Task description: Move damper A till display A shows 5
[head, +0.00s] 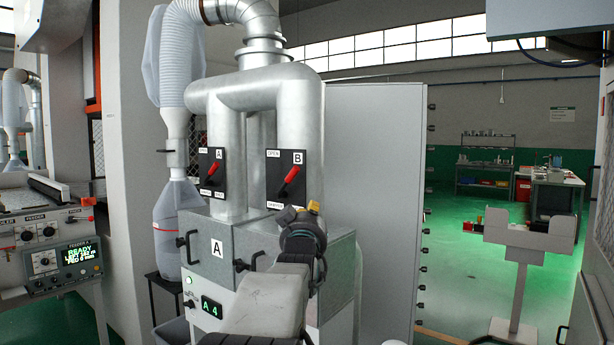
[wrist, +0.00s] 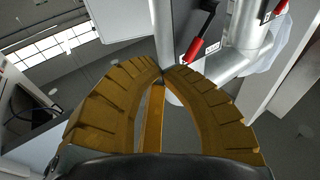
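Damper A's red lever (head: 212,168) sits on a black plate on the left duct, tilted up to the right. Display A (head: 211,306) on the cabinet front reads "A 4" in green. My gripper (head: 313,207) is to the right of and below damper A, apart from it. In the wrist view my gripper's yellow fingers (wrist: 162,76) meet at the tips with nothing between them. A nearby red handle (wrist: 195,47), seemingly damper B's, lies beyond the tips, apart from them. Another red lever (wrist: 282,6) at the top edge looks like damper A's.
Damper B (head: 291,175) is close by on the right duct, between my gripper and damper A. Black cabinet handles (head: 187,245) stick out below. A clear collection container (head: 178,222) stands left. A grey panel (head: 375,205) stands right.

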